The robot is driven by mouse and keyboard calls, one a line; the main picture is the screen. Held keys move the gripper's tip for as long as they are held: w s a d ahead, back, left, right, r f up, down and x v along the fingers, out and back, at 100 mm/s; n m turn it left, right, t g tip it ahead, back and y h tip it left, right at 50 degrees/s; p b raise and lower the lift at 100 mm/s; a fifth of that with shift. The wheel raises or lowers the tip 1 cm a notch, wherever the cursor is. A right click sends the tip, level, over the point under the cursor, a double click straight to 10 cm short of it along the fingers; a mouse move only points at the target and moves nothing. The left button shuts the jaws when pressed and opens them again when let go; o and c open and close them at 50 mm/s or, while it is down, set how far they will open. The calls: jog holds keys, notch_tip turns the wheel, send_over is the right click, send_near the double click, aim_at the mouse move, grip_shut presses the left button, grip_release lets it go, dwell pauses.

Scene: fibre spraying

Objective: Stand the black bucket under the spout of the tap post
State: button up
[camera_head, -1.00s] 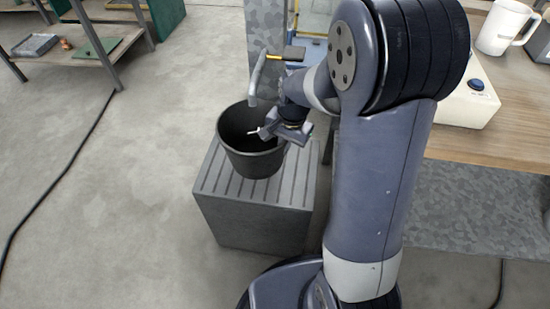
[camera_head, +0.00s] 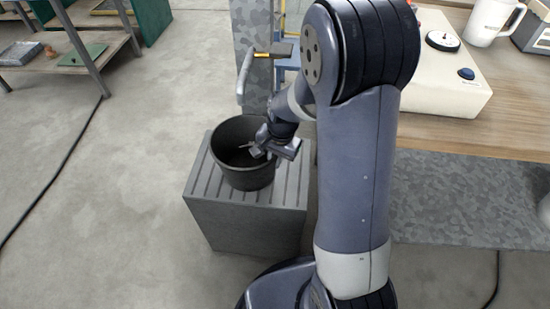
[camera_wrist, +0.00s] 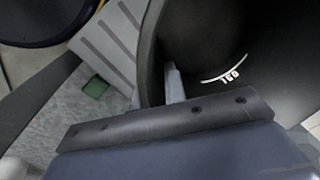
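The black bucket (camera_head: 240,175) is upright on the slatted top of a grey block (camera_head: 210,190) and appears to rest on it. The tap post (camera_head: 251,35) stands behind the block. Its grey spout (camera_head: 243,80) hangs down, with its tip just above the bucket's far rim in the picture. My gripper (camera_head: 256,149) is at the bucket's right side. In the wrist view, the bucket wall (camera_wrist: 150,55) passes between my fingers, one pale finger (camera_wrist: 174,84) against its inside. The other finger is mostly hidden. White marks show inside the bucket.
A wooden bench (camera_head: 510,110) at right holds a cream box (camera_head: 450,75) with a blue button, and a white mug (camera_head: 492,20). A low shelf table (camera_head: 95,45) stands at upper left. A black cable (camera_head: 65,160) lies on the floor at left, which is otherwise clear.

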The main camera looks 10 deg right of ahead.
jog(key=shift+o, duration=1.3)
jog(key=shift+r, duration=0.15)
notch_tip(320, 180, up, 12)
jog(key=d+p, duration=0.1)
jog(key=p, duration=0.2)
jog(key=shift+s, duration=0.45)
